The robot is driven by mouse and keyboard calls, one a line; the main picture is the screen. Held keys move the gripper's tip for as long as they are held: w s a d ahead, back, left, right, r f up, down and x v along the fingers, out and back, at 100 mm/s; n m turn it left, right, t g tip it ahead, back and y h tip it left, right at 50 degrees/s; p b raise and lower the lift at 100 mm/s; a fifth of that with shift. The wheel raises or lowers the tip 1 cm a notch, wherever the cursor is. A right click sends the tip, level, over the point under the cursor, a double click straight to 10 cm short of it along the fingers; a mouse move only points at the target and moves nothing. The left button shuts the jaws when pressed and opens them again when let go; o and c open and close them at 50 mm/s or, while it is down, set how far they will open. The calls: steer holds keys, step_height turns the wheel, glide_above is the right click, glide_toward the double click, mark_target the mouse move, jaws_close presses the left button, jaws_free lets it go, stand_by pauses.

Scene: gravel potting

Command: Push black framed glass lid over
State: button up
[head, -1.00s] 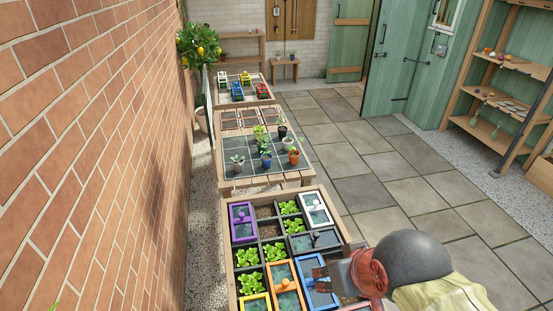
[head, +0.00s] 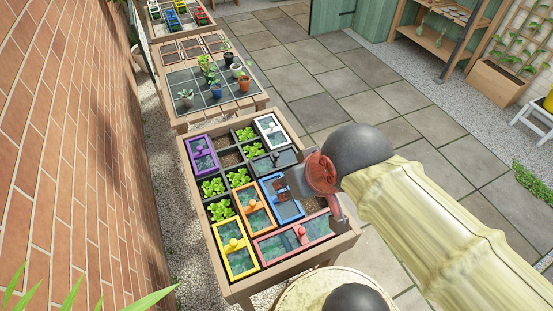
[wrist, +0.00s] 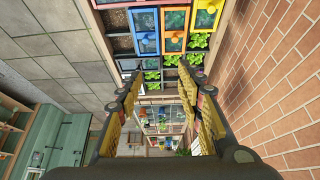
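The black framed glass lid (head: 272,163) lies on the wooden planter bed, between the white lid and the blue lid. Its right end is close to my gripper in the head view. My gripper (head: 286,181) is above the blue lid (head: 284,207), just on the near side of the black lid; I cannot tell whether it touches either. In the wrist view my gripper (wrist: 160,70) has its two fingers wide apart with nothing between them. The black lid (wrist: 128,64) is partly hidden there behind the left finger.
The bed (head: 223,270) also holds a purple lid (head: 203,154), a white lid (head: 270,129), an orange lid (head: 255,208), a yellow lid (head: 235,250) and a red lid (head: 290,241). Green plants (head: 213,187) fill open cells. A brick wall (head: 70,170) runs along the left.

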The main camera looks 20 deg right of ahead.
step_height(320, 180, down, 3)
steer(key=w+d+g, duration=0.1)
steer(key=g, duration=0.1)
steer(key=n+g+p, duration=0.4)
steer(key=n, duration=0.4)
glide_above(276, 154)
step_height(276, 154, down, 19)
steer(key=shift+f, duration=0.1)
steer(key=shift+n, duration=0.4)
steer(key=shift+f, duration=0.2)
step_height(276, 154, down, 7)
steer(key=shift+f+b, duration=0.2)
steer(key=shift+b, duration=0.7)
steer(key=c, duration=0.4)
